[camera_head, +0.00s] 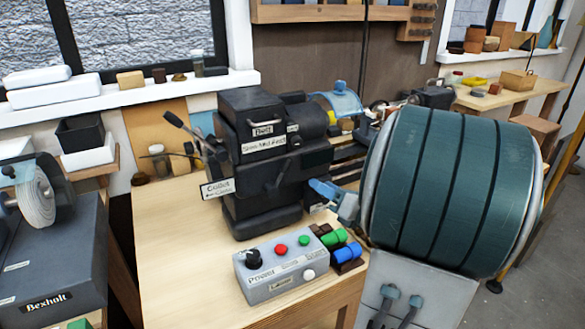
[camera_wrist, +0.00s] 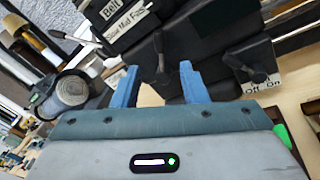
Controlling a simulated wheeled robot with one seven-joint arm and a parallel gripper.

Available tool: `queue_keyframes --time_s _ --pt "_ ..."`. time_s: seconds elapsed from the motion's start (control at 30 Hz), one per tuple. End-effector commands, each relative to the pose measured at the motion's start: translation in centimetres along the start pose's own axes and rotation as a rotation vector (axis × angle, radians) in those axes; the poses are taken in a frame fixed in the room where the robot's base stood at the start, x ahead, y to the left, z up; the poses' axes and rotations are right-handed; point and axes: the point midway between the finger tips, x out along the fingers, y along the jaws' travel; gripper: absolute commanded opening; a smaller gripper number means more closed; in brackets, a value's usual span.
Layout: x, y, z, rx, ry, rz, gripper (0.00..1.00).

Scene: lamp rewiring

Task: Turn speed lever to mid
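The black lathe headstock (camera_head: 262,115) stands on the wooden bench with a "Belt" label and a "Slow Mid Fast" label (camera_head: 264,143). The dark speed lever (camera_head: 277,176) sits on its front below that label, slanted in the head view. In the wrist view, the speed lever (camera_wrist: 159,58) shows beyond and between my blue fingertips, apart from them as far as I can tell. My gripper (camera_head: 326,190) is right of the lever in the head view; in the wrist view my gripper (camera_wrist: 158,82) is open and empty. The label (camera_wrist: 125,18) is partly cut off.
A grey control box (camera_head: 283,268) with a knob and buttons stands in front of the headstock, beside green and blue cylinders (camera_head: 341,246). A lever with an "Off On" label (camera_wrist: 260,78) is right in the wrist view. Bare bench (camera_head: 180,245) lies left of the box.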

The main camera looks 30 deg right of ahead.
Motion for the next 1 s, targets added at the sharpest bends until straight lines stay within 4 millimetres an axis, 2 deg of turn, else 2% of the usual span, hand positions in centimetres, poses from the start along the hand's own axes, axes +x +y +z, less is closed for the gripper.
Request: queue_keyframes --time_s 0.3,0.5,0.7,0.97,1.0 --pt "6.9 0.1 0.0 0.0 0.005 0.004 0.39" --pt "10.0 0.1 -0.1 -0.001 0.004 0.003 0.39" --pt "11.2 0.1 -0.1 -0.002 0.004 0.002 0.39" --pt "11.3 0.1 -0.1 -0.002 0.003 0.001 0.39" --pt "11.3 0.1 -0.1 -0.002 0.003 0.001 0.31"
